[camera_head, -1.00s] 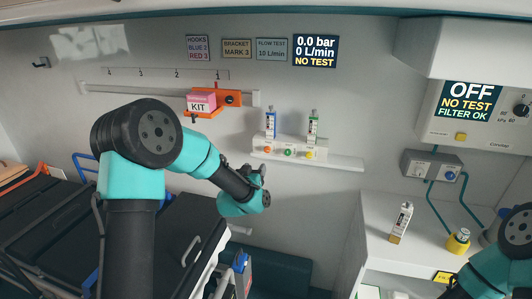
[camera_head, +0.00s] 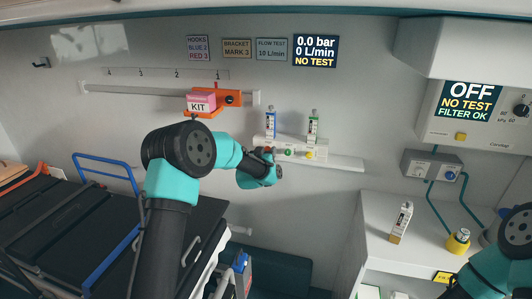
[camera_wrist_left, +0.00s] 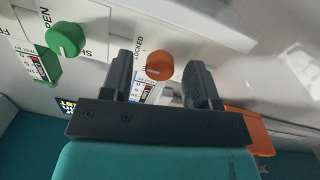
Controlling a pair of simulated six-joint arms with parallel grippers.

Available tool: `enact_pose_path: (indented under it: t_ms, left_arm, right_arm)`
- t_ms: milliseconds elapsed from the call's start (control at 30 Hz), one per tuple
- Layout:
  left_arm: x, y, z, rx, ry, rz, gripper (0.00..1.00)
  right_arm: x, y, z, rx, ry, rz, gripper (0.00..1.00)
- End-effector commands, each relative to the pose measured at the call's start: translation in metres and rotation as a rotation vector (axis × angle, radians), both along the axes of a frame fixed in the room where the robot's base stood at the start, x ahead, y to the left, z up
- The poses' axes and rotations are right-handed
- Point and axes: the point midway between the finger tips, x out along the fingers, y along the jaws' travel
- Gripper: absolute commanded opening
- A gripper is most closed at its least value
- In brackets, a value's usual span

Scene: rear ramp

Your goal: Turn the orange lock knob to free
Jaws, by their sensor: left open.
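The orange lock knob (camera_wrist_left: 160,66) shows in the left wrist view on a white panel, beside the word LOCKED. It has a pale mark on its face. My left gripper (camera_wrist_left: 159,74) is open, one dark finger on each side of the knob in the picture. I cannot tell whether the fingers touch it. In the head view my left gripper (camera_head: 274,168) is at the left end of the white wall unit (camera_head: 320,154) and mostly hides the knob. My right arm shows at the lower right, with its gripper out of view.
A green knob (camera_wrist_left: 65,38) marked OPEN sits beside the orange one. Two small cylinders, one blue-labelled (camera_head: 271,124) and one green-labelled (camera_head: 313,125), stand on the unit. An orange bracket (camera_head: 229,99) with a pink KIT box (camera_head: 201,102) hangs at upper left.

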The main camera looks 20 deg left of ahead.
Motion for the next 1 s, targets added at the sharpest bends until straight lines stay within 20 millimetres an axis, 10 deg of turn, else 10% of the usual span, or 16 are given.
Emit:
enact_pose_path:
  t_ms: [267, 800, 1000]
  left_arm:
    - [0.0015, 0.0002, 0.0003, 0.0, 0.0, 0.0, 0.55]
    - [0.0012, 0.0001, 0.0004, 0.0, -0.001, 0.0, 0.06]
    - [0.0012, 0.0002, 0.0004, -0.008, -0.001, 0.0, 0.06]
  right_arm:
    - [0.0, 0.0, 0.0, 0.0, 0.0, 0.0, 0.68]
    - [0.0, 0.0, 0.0, 0.0, 0.0, 0.0, 0.68]
    - [0.0, 0.0, 0.0, 0.0, 0.0, 0.0, 0.68]
